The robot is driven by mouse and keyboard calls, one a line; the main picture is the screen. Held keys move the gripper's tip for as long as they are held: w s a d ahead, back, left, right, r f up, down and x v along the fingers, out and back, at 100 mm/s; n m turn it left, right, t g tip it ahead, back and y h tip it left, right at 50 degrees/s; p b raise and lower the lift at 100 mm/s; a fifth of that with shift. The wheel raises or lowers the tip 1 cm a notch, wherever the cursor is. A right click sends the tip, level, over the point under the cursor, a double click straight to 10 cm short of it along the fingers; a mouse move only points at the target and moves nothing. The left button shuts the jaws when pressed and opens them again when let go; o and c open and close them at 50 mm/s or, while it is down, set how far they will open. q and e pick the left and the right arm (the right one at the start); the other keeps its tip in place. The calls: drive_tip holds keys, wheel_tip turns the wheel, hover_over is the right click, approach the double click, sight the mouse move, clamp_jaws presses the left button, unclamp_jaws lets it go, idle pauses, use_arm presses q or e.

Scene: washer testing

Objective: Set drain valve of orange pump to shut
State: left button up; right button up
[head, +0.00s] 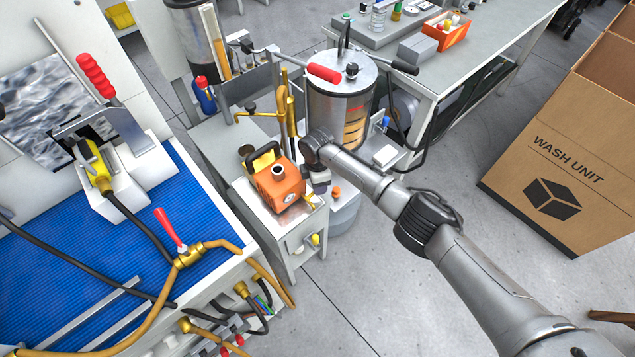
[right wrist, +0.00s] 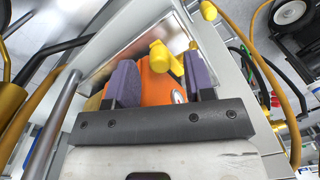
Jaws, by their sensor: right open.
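The orange pump (head: 280,185) with a black handle stands on a small white cabinet. In the right wrist view the pump body (right wrist: 155,88) shows behind my jaws, with a round gauge on it. A yellow valve (right wrist: 166,58), seemingly the drain valve, sticks out from the pump. In the head view a small yellow fitting (head: 309,201) shows at the pump's lower right. My right gripper (right wrist: 161,72) is open, its purple pads on either side of the valve and pump with gaps. I cannot tell the valve's setting. My left gripper is in neither view.
A yellow knob (head: 315,240) sits on the cabinet front (head: 301,262). A steel tank (head: 340,100) stands behind the pump. A blue-matted bench (head: 90,235) with hoses and a red-handled valve (head: 170,228) is at left.

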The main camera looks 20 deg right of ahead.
wheel_tip(320, 180, up, 13)
drive_tip(key=p, duration=0.3)
drive_tip(key=shift+w+f, duration=0.15)
drive_tip(key=shift+w, duration=0.1)
idle(0.4)
